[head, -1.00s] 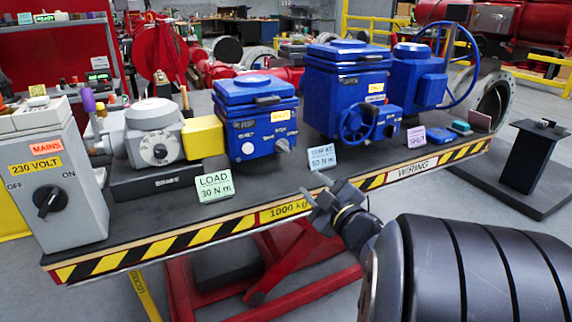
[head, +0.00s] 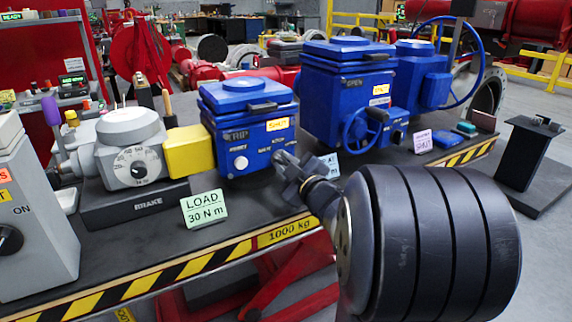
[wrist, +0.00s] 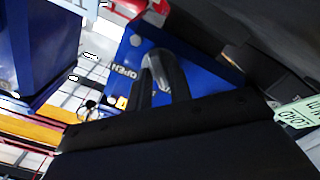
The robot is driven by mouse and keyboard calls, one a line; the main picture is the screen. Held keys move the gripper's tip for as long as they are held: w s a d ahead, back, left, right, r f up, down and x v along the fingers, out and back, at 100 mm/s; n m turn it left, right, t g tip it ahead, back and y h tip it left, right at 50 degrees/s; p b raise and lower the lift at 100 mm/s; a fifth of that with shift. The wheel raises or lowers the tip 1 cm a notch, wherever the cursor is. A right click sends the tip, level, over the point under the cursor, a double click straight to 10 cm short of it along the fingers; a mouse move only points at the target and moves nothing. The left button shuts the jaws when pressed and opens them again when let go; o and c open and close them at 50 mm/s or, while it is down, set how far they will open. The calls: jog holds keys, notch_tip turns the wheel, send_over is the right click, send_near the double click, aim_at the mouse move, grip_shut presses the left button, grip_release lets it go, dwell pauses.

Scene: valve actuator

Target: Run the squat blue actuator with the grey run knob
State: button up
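The squat blue actuator (head: 222,140) stands on the bench, joined at its left to a yellow coupling (head: 188,151). Its front has a yellow SHUT label (head: 277,124), a white round button (head: 240,163) under TRIP, and lettering by the knob. The grey run knob (wrist: 155,62) shows in the wrist view on the blue face near the word OPEN. My gripper (head: 287,168) is at the actuator's lower right front, hiding most of the knob in the head view. In the wrist view its two dark fingers (wrist: 161,88) are apart, with the knob between or just beyond their tips; contact is unclear.
A taller blue actuator (head: 345,90) with a handwheel (head: 360,131) stands close to the right. A brake unit (head: 134,160) is to the left. A green LOAD card (head: 204,209) stands in front, near the bench's striped edge (head: 190,270).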

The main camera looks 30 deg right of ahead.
grip_shut()
jog(key=shift+r+m+p, duration=0.1)
jog(key=shift+m+p, duration=0.2)
jog(key=m+p, duration=0.3)
jog(key=m, duration=0.1)
jog(key=shift+r, duration=0.1)
jog(key=shift+m+p, duration=1.25)
jog(key=shift+m, duration=0.75)
jog(key=shift+f, duration=0.2)
jog(key=shift+o, duration=1.7)
grip_release()
